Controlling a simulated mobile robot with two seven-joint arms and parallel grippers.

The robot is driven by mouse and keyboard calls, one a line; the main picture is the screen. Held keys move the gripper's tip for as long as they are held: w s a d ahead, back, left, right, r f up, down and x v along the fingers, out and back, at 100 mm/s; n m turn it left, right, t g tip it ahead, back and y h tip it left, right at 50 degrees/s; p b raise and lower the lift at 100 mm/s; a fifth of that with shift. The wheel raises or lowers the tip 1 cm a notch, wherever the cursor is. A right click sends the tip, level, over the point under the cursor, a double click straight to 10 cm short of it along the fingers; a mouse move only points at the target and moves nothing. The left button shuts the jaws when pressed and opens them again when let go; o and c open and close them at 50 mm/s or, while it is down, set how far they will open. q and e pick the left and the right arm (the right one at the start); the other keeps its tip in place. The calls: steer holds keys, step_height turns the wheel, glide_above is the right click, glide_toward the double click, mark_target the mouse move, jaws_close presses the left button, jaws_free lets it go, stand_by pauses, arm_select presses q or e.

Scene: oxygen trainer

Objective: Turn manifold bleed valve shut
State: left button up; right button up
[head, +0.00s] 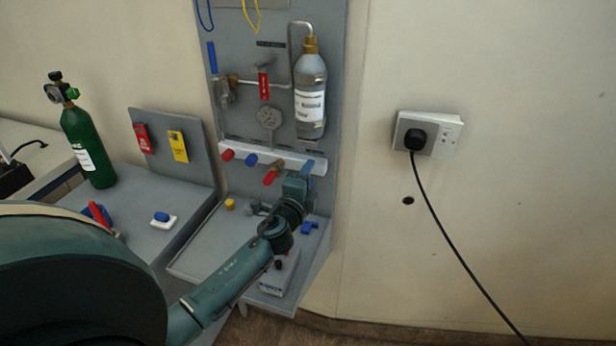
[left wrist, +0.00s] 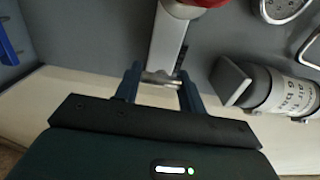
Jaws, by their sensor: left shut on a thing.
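The white manifold bar (head: 262,156) runs across the lower part of the grey upright panel, with red and blue handles along it. My left gripper (head: 304,172) is at the bar's right end and hides most of the fitting there. In the left wrist view, the pale bar (left wrist: 168,45) runs up from between the two fingers of my left gripper (left wrist: 160,84). The gripper is shut on a small metal piece, seemingly the bleed valve (left wrist: 161,78), at the bar's end. The valve's exact turn angle is hard to tell. My right gripper is not in view.
A grey bottle (head: 311,95) hangs on the panel just above my left gripper. Blue and yellow parts and a small box (head: 279,275) lie on the grey shelf below. A green cylinder (head: 88,150) stands at the left. A plugged-in cable (head: 455,255) hangs on the wall at the right.

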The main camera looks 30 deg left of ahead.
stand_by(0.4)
arm_select(q)
steer(key=o, duration=1)
steer(key=b+v, duration=0.1)
steer(key=v, duration=1.2)
steer(key=shift+d+b, duration=0.1)
steer(key=shift+b, duration=0.2)
